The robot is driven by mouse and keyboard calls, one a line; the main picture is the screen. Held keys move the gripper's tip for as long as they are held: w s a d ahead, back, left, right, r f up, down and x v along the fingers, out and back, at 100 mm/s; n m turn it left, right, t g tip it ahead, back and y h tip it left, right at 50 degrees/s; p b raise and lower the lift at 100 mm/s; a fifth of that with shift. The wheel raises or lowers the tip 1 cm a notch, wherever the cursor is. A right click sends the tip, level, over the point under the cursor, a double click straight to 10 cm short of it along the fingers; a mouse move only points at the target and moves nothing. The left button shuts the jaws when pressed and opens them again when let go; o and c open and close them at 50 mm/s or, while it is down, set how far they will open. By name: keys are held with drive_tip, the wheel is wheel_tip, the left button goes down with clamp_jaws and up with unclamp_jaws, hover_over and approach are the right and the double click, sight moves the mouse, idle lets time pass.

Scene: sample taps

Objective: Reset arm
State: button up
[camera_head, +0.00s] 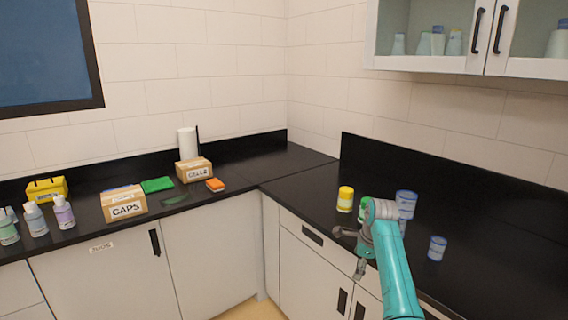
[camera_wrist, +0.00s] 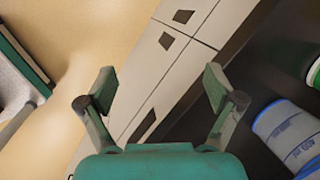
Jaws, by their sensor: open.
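My gripper (camera_head: 350,251) is at the front edge of the right-hand counter, with my teal arm reaching up to it from the lower right. In the wrist view my gripper (camera_wrist: 160,84) has its two fingers spread wide apart, with nothing between them. Beyond the fingers are cabinet fronts (camera_wrist: 160,95) and the floor. A white and blue container (camera_wrist: 285,132) stands to the right of the right finger, apart from it.
Near my arm stand a yellow jar (camera_head: 345,199), a green item partly hidden, a blue-lidded container (camera_head: 406,203) and a small blue-white cup (camera_head: 437,248). The left counter holds a CAPS box (camera_head: 124,205), another box (camera_head: 194,170) and several bottles. The far right counter is clear.

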drive_tip(key=s+a+f+n+t, duration=0.15)
drive_tip(key=s+f, duration=0.35)
drive_tip(key=f, duration=0.6)
drive_tip(key=s+f+n+t, duration=0.1)
drive_tip(key=s+f+n, duration=0.2)
drive_tip(key=s+f, duration=0.55)
drive_tip(key=s+a+f+n+t+h, duration=0.1)
drive_tip(key=s+f+n+t, duration=0.1)
drive_tip(key=s+f, duration=0.55)
drive_tip(key=s+a+f+n+t, duration=0.1)
drive_tip(key=s+f+n, duration=0.3)
drive_tip(key=s, duration=0.6)
drive_tip(key=s+r+n+t, duration=0.1)
drive_tip(key=s+r+n, duration=0.1)
drive_tip(key=s, duration=0.9)
drive_tip(key=s+r+n+t, duration=0.2)
drive_tip(key=s+r, duration=0.1)
drive_tip(key=s, duration=0.8)
drive_tip(key=s+r+n+t, duration=0.1)
drive_tip(key=s+r+n, duration=0.2)
drive_tip(key=s+r, duration=0.5)
drive_tip(key=s+a+r+n+t, duration=0.1)
drive_tip(key=s+r+n+t, duration=0.1)
drive_tip(key=s+r, duration=0.6)
wheel_tip(320, 180, up, 6)
drive_tip(key=shift+s+a+f+n, duration=0.15)
drive_tip(key=shift+s+n, duration=0.2)
drive_tip(key=shift+n, duration=0.4)
drive_tip(key=shift+o, duration=0.4)
